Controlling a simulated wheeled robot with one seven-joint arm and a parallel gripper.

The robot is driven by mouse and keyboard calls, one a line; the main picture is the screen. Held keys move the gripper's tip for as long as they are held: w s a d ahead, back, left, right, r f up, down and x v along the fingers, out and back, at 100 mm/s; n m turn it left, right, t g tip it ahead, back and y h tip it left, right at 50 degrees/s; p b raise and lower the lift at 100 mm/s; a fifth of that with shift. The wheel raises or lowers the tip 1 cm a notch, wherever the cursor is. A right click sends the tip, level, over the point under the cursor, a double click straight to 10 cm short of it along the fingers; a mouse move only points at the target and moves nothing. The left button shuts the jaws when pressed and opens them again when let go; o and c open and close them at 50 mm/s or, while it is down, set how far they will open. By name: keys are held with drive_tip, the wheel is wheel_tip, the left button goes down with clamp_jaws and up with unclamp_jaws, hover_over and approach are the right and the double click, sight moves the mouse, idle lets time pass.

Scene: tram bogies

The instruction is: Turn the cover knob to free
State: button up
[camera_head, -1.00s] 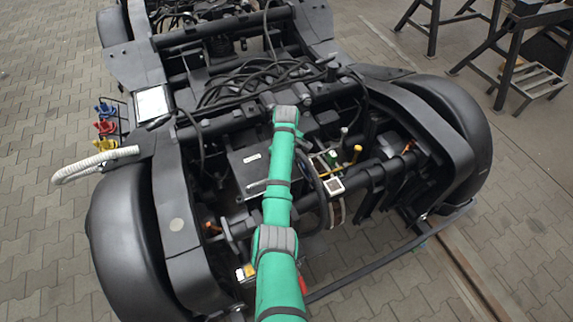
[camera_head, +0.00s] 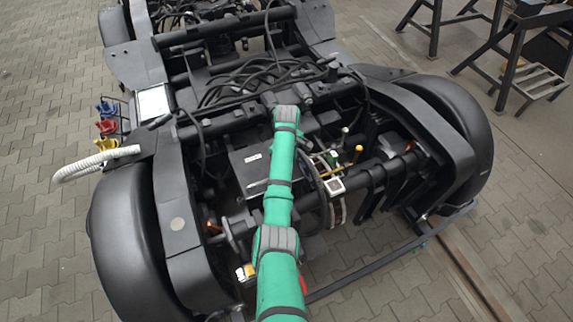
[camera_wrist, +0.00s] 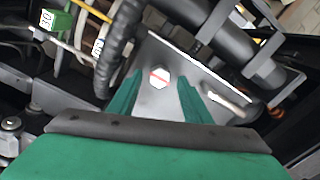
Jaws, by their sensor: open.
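A white six-sided knob (camera_wrist: 160,77) with a red line across it sits on a flat grey cover plate (camera_wrist: 158,50) in the wrist view. The red line lies slightly tilted. My gripper (camera_wrist: 158,92) is open, with one green finger to the left of the knob and one to the right. The fingers stand apart from each other, and the knob shows between and just beyond their tips. I cannot tell their height above the plate. In the head view, my green arm covers the middle of the bogie, and I cannot make out the knob or fingers there.
A thick black hose (camera_wrist: 118,45) runs close left of the plate. A dark round bar (camera_wrist: 235,50) crosses at its upper right, and a light lever (camera_wrist: 228,103) lies right of the fingers. A green tag (camera_wrist: 55,20) is at upper left. Cables (camera_head: 250,80) cover the bogie's middle.

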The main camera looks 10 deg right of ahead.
wheel_tip(320, 180, up, 11)
drive_tip(key=shift+f, duration=0.15)
idle(0.4)
drive_tip(key=shift+a, duration=0.1)
idle(0.4)
